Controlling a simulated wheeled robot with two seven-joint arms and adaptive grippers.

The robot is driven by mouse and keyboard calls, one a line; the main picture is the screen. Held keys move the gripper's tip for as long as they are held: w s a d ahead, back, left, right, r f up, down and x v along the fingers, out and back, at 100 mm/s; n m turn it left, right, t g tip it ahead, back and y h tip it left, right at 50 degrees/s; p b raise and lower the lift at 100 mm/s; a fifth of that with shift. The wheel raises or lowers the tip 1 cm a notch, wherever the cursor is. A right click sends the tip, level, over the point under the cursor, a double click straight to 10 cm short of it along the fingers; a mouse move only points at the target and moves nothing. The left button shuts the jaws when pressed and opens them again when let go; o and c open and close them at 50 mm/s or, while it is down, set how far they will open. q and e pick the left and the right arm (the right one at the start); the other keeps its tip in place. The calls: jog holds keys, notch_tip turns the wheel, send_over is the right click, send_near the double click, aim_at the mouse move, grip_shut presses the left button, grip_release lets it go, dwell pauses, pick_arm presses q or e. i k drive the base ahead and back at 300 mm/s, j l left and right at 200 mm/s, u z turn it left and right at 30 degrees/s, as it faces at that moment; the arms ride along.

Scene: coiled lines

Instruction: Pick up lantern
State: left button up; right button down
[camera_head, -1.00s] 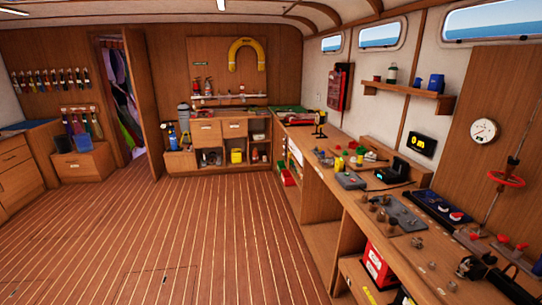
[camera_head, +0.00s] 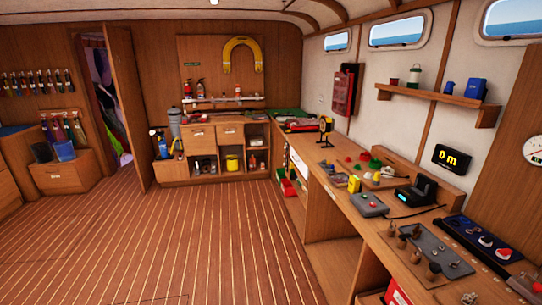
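What looks like the lantern (camera_head: 415,74), small with a green top and a pale body, stands upright on the wooden wall shelf (camera_head: 432,95) at the upper right, below the windows. A small dark red item (camera_head: 394,81) stands left of it. A small blue jug (camera_head: 448,86) and a larger blue container (camera_head: 476,86) stand right of it. Neither of my grippers is in view.
A long workbench (camera_head: 345,208) runs along the right wall below the shelf. It carries a grey box (camera_head: 368,205), a black device (camera_head: 414,192) and a tool tray (camera_head: 436,250). The plank floor (camera_head: 190,235) left of it is clear.

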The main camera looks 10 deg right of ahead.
aim_at(412, 83)
jog(key=i, duration=3.9)
jog(key=z, duration=1.7)
jog(key=i+j, duration=0.05)
jog(key=j, duration=0.05)
